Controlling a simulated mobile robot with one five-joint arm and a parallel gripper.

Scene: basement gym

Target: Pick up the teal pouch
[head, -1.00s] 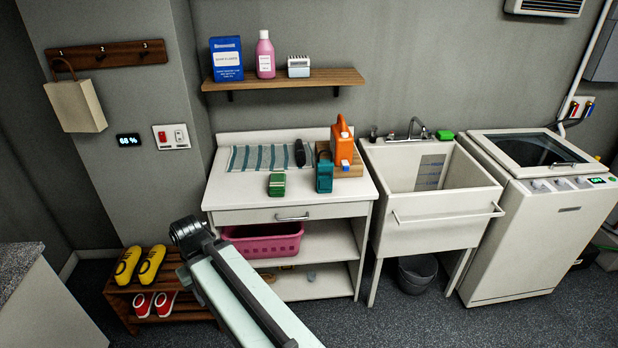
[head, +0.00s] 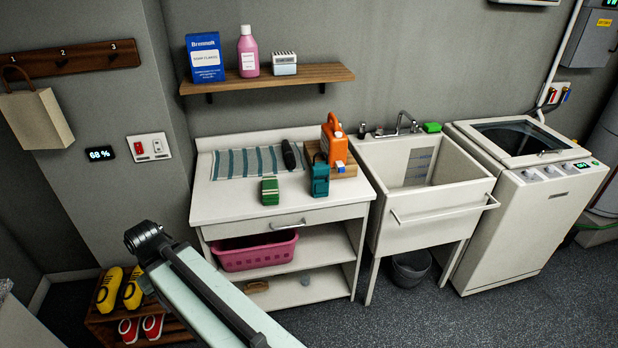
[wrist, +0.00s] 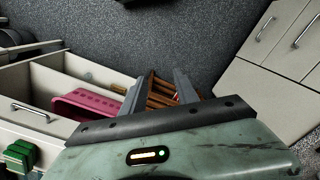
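The teal pouch (head: 320,180) stands on the white worktop (head: 235,207), near its front right part, just in front of an orange bottle-like container (head: 334,146). It has a dark loop on top. I cannot make it out in the wrist view. My gripper (wrist: 159,88) shows in the wrist view with its two fingers apart and nothing between them. Beyond the fingers are the floor and the wooden shoe rack (wrist: 158,96). The gripper's fingers do not show in the head view; my arm is low in front of the worktop, left of the pouch.
A green block-like item (head: 270,191) sits left of the pouch, and a dark object (head: 288,154) lies behind on the striped cloth (head: 240,163). A shelf (head: 290,80) hangs above. The sink (head: 440,205) stands to the right. The worktop's left front is bare.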

